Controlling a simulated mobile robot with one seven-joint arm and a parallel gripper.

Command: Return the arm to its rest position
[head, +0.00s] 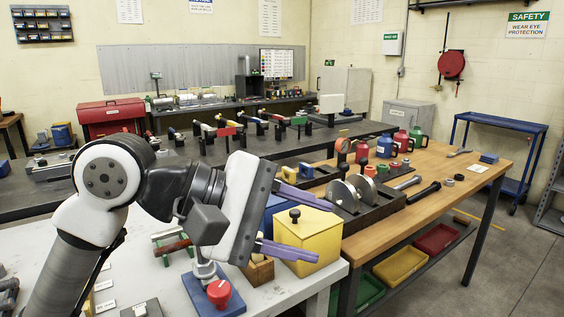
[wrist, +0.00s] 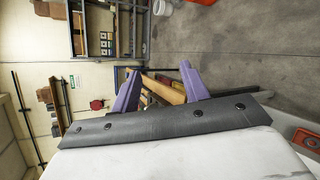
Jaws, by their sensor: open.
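My gripper (head: 320,231) is at the end of my arm in the middle of the head view. Its two purple fingers are spread apart and point to the right, with nothing held between them. In the picture the fingers overlap a yellow box with a dark knob (head: 299,238); I cannot tell whether they touch it. In the wrist view the gripper (wrist: 158,72) also shows its fingers apart and empty, with floor and a distant bench beyond them.
A white table (head: 136,273) lies below my arm, with a red knob on a blue base (head: 219,293) near the gripper. A wooden bench (head: 450,185) with flasks and tools stands to the right. Open floor (head: 505,250) and a blue cart (head: 499,122) lie beyond.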

